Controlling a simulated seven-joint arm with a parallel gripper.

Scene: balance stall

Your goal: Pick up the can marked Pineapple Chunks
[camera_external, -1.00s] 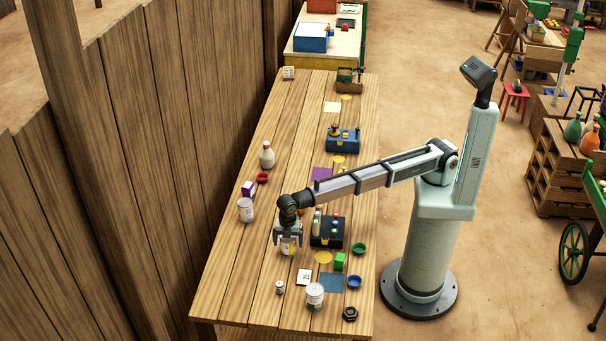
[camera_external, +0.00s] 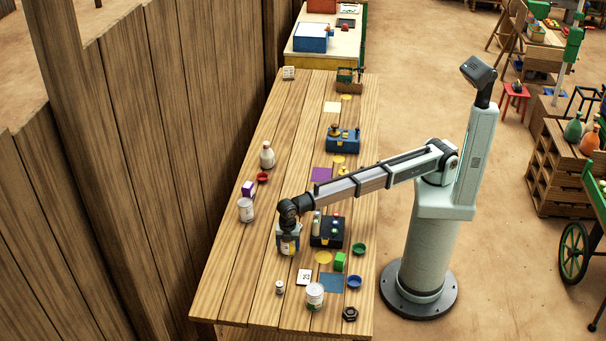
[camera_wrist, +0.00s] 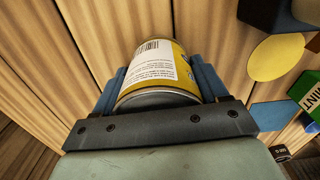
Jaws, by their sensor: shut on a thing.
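A can with a yellow and white label (camera_wrist: 155,72) is between the two blue fingers of my gripper (camera_wrist: 160,88) in the wrist view. A barcode and small print face the camera; the product name cannot be read. In the external view my gripper (camera_external: 288,242) points down over the table, shut on this can (camera_external: 289,248). I cannot tell whether the can touches the table. Two other cans stand apart, one to the left (camera_external: 246,210) and one near the front (camera_external: 315,297); their labels are too small to read.
A green box (camera_external: 340,262), a blue bowl (camera_external: 354,282) and a white number card (camera_external: 304,276) lie nearer the front. A white bottle (camera_external: 267,155) stands at the left edge.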

